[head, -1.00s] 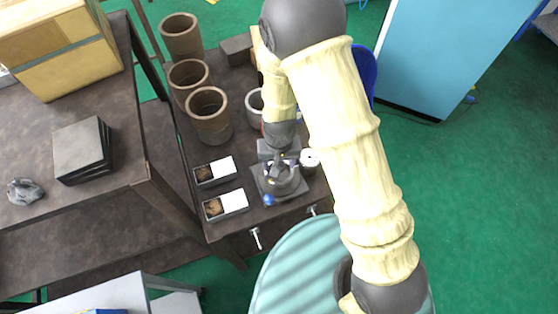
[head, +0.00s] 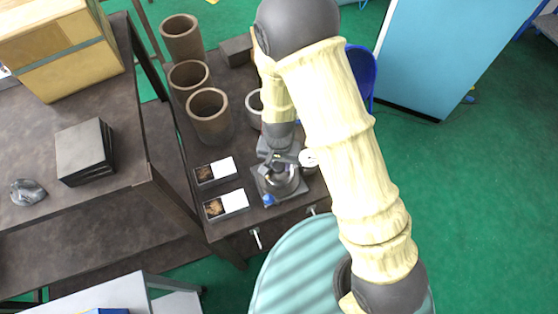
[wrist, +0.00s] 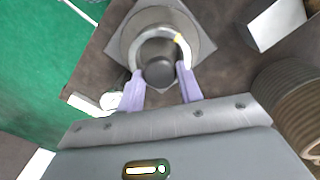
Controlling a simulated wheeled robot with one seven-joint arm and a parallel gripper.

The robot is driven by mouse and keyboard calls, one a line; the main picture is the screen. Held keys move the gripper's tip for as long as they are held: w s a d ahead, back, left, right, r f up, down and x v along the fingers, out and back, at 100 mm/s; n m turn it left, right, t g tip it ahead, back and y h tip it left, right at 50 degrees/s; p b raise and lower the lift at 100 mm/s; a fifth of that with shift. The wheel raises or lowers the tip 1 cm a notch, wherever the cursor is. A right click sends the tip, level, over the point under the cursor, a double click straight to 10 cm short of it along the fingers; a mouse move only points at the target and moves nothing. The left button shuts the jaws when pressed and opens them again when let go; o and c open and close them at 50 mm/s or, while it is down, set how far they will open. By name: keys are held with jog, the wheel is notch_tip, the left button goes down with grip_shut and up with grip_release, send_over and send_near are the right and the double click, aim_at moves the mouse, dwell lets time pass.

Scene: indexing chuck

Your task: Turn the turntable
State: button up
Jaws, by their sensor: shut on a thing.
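The turntable (head: 270,188) is a round grey metal chuck on a square grey base, on the brown bench. A blue knob (head: 269,200) sits at its front corner. In the wrist view the turntable (wrist: 196,24) shows as a ring with a dark round post (wrist: 160,71) at its near side and a small yellow mark on the ring. My gripper (wrist: 160,84) has its two pale purple fingers closed on either side of the post. In the head view my gripper (head: 284,158) is over the turntable and partly hides it.
Several brown cylinders (head: 209,118) stand behind. Two small black-and-white boxes (head: 226,205) lie left of the turntable. A white dial gauge (head: 309,160) is close at its right. A teal round surface (head: 300,262) lies in front.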

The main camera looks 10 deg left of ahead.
jog(key=o, duration=1)
notch_tip(320, 180, up, 17)
jog(key=shift+r, duration=0.2)
dwell(0.6)
